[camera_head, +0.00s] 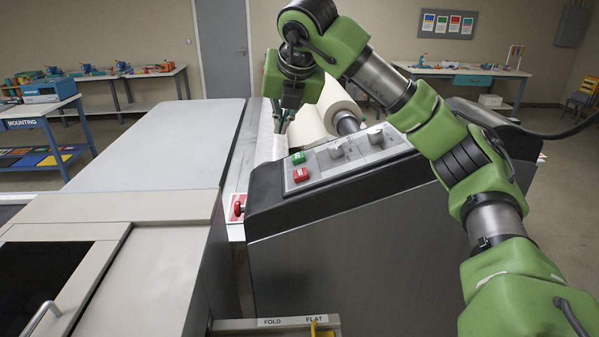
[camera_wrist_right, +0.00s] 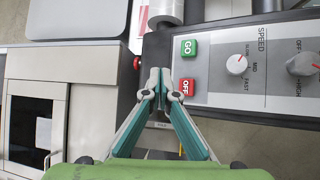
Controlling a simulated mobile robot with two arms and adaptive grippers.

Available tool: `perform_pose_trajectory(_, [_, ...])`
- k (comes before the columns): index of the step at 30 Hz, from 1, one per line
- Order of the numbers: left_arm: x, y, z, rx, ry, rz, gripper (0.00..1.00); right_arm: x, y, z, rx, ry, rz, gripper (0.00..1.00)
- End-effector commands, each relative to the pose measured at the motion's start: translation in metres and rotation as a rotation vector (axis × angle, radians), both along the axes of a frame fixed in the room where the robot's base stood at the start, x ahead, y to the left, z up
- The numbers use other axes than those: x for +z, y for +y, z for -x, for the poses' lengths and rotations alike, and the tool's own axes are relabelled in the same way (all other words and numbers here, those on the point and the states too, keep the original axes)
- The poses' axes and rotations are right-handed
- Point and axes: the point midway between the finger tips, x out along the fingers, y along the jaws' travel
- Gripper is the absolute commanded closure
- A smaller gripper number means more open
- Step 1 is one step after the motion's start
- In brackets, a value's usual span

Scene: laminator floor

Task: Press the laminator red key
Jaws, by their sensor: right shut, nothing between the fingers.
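The laminator's red key (camera_head: 301,175) is a small square button on the sloped control panel, below the green key (camera_head: 298,158). In the right wrist view the red key (camera_wrist_right: 187,87) reads OFF and the green key (camera_wrist_right: 189,47) reads GO. My right gripper (camera_head: 281,130) hangs pointing down above the laminator, beyond the green key in the head view, apart from both keys. In the right wrist view its fingertips (camera_wrist_right: 164,88) meet with nothing between them, and appear just left of the red key. My left gripper is not in view.
Grey knobs (camera_head: 375,137) sit right of the keys on the panel. A red round knob (camera_head: 238,207) is at the laminator's left end. White rolls (camera_head: 338,104) lie behind the panel. A large grey cabinet (camera_head: 160,140) stands close on the left. A FOLD/FLAT plate (camera_head: 280,323) is in front.

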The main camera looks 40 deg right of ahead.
Motion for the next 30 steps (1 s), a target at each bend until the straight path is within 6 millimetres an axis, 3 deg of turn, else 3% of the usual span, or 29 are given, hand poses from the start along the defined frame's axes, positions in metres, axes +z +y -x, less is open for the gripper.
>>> perform_pose_trajectory(5, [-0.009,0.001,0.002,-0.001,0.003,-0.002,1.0,-0.011,-0.002,0.001,0.0,0.001,0.0,1.0])
perform_pose_trajectory(18, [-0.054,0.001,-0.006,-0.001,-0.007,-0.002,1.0,-0.069,-0.02,0.012,0.001,0.0,-0.001,1.0])
perform_pose_trajectory(30, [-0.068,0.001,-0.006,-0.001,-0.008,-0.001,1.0,-0.084,-0.025,0.016,0.002,0.001,-0.001,1.0])
